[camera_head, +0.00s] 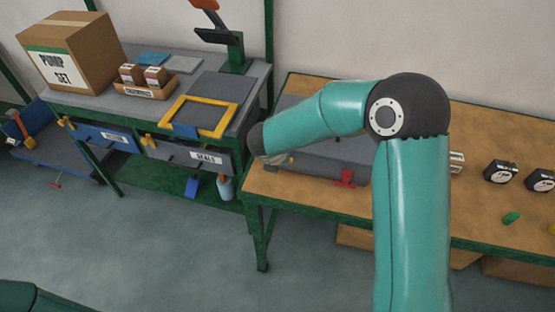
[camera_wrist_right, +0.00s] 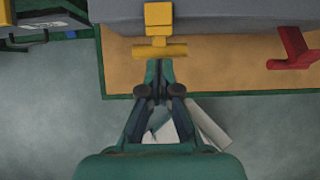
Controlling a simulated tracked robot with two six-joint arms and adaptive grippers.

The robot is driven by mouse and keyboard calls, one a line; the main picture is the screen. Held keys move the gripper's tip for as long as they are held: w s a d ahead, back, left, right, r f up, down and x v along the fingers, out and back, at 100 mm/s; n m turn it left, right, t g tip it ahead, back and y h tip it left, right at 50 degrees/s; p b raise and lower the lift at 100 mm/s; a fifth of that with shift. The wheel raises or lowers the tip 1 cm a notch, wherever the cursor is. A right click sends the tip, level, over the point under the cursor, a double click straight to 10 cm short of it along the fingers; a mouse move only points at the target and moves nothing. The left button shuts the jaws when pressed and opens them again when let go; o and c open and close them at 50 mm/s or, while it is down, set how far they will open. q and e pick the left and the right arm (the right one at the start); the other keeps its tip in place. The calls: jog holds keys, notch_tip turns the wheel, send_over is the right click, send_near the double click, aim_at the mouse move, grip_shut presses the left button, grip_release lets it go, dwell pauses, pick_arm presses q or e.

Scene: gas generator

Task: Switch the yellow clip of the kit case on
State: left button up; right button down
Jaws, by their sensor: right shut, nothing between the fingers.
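The kit case (camera_head: 322,150) is a grey box on the wooden-topped bench, partly hidden behind my right arm in the head view. Its grey body also fills the top of the right wrist view (camera_wrist_right: 220,17). The yellow clip (camera_wrist_right: 159,48) is a T shape on the case's edge, with its crossbar towards my gripper. My right gripper (camera_wrist_right: 159,68) is shut and empty, its fingertips right by the crossbar; I cannot tell whether they touch it. In the head view my wrist hides the right fingers. A red clip (camera_wrist_right: 295,50) is farther right; it also shows in the head view (camera_head: 346,178). My left gripper is out of view.
The bench top (camera_head: 480,205) holds black-and-white gauges (camera_head: 500,171) and a green piece (camera_head: 511,217) at right. A left workbench has drawers (camera_head: 190,157), a yellow frame (camera_head: 200,116) and a cardboard box (camera_head: 73,55). The floor in front is clear.

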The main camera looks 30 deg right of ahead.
jog(key=v, duration=1.1)
jog(key=shift+r+b, duration=0.25)
jog(key=shift+b, duration=0.1)
jog(key=shift+a, duration=0.15)
